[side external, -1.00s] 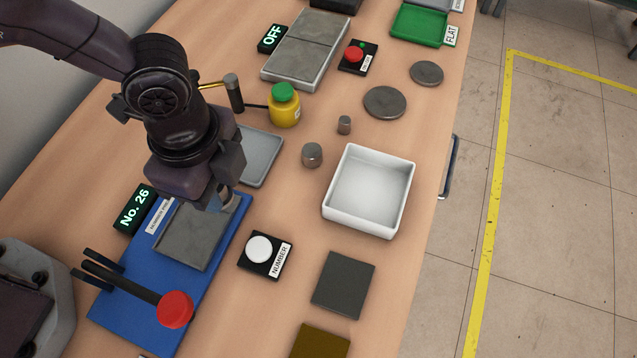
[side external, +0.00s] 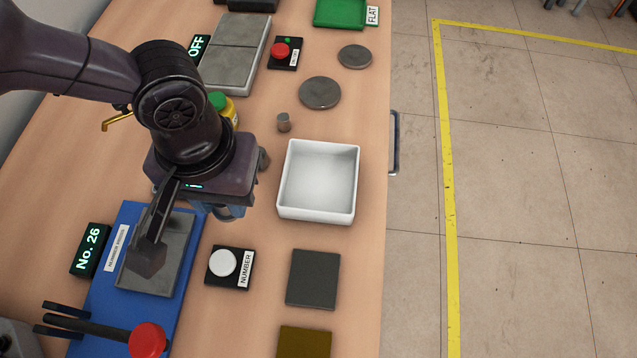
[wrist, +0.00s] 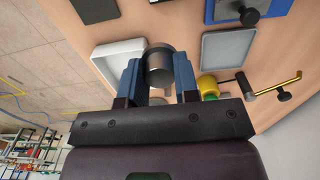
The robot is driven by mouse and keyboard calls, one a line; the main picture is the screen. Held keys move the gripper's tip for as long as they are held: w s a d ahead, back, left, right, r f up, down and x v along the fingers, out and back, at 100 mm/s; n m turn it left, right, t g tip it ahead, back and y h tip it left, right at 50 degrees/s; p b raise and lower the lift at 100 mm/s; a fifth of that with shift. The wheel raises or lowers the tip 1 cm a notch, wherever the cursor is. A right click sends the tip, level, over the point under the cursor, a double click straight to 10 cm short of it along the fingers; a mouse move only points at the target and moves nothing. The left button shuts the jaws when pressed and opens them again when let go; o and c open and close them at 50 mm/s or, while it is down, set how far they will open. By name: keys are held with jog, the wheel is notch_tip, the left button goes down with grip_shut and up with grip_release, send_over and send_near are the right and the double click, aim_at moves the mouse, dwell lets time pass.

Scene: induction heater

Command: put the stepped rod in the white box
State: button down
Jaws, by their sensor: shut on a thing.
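The white box (side external: 318,215) stands open and empty right of centre in the side external view. It also shows at the upper left of the wrist view (wrist: 112,47). My gripper (side external: 232,212) is left of the box, apart from it, near the right edge of the blue board. In the wrist view its blue fingers are shut on a grey metal cylindrical piece, which I take for the stepped rod (wrist: 158,68). Only its round end and part of its side show, so I cannot see a step. The fingers mostly hide it in the side view.
The white NUMBER button (side external: 222,263) and a dark square plate (side external: 313,279) lie in front. The blue board (side external: 190,325) is at the left. Bare wood surrounds the box.

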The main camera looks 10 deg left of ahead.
jog(key=w+d+f, duration=0.3)
jog(key=w+d, duration=0.1)
jog(key=d, duration=0.1)
send_over(318, 202)
jog(key=f, duration=0.5)
jog(key=shift+s+a+f, duration=0.2)
jog(key=shift+s+a, duration=0.1)
jog(key=shift+w+d+f, duration=0.2)
jog(key=shift+d+f, duration=0.05)
jog(key=shift+f, duration=1.7)
jog(key=c, duration=0.9)
grip_release()
jog(key=shift+f, duration=0.15)
jog(key=shift+o, duration=0.2)
